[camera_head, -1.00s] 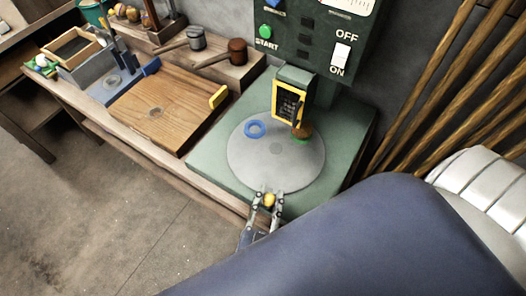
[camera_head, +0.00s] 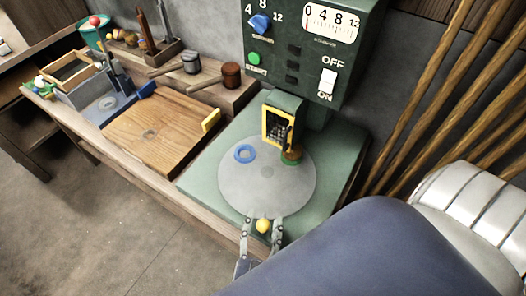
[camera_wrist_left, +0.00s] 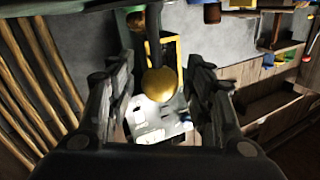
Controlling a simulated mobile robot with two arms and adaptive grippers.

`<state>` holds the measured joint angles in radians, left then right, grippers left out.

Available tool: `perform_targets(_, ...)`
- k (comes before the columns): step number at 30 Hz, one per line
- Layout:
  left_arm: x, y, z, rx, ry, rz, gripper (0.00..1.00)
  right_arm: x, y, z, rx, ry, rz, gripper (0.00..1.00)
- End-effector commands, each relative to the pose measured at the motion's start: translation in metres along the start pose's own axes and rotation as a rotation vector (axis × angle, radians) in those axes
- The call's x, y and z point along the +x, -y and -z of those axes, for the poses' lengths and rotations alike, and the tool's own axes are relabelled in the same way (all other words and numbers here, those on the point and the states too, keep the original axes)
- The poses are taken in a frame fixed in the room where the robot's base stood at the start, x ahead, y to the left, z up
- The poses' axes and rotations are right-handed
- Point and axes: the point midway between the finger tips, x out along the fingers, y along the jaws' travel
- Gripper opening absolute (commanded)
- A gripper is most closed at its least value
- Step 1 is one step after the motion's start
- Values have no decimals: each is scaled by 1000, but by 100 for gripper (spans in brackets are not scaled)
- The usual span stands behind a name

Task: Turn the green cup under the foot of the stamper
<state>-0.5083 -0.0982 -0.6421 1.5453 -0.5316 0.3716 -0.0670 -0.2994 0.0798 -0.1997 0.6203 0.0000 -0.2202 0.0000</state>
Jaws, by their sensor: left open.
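A round grey turntable (camera_head: 240,192) lies on the green base of the stamper (camera_head: 279,128), whose yellow-framed housing stands over its far edge. A small brown-topped thing with a green rim, seemingly the green cup (camera_head: 291,160), sits on the turntable just beside the housing, to its lower right. A blue ring (camera_head: 245,153) lies to the left. A yellow knob (camera_head: 263,226) is at the turntable's near edge. My left gripper (camera_head: 263,221) is open, with one finger on each side of the knob; the knob also shows between the fingers in the left wrist view (camera_wrist_left: 162,85). The stamper's foot is not clear.
A control box (camera_head: 310,50) with dials and an ON/OFF switch stands behind. A wooden board (camera_head: 155,130), mallets and trays fill the bench to the left. Wooden poles (camera_head: 450,100) lean at the right. My dark arm covers the lower right.

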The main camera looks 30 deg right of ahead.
Motion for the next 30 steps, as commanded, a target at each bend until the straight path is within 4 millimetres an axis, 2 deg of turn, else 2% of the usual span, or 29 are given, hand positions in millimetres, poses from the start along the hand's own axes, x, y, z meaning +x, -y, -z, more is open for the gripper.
perform_targets(7, 0, 0, 0, 0, 0, 0, 49, 0, 1, -2, -1, 2, 1, 40)
perform_targets(11, -8, 0, -1, 0, 2, 0, 49, 0, 1, -2, -1, 3, 1, 40)
perform_targets(24, -95, -1, -1, -1, 3, -2, 49, 0, 0, -1, 0, 1, 0, 40)
perform_targets(30, -116, 0, 0, 0, 1, 0, 49, 0, 0, -1, 0, 1, 0, 40)
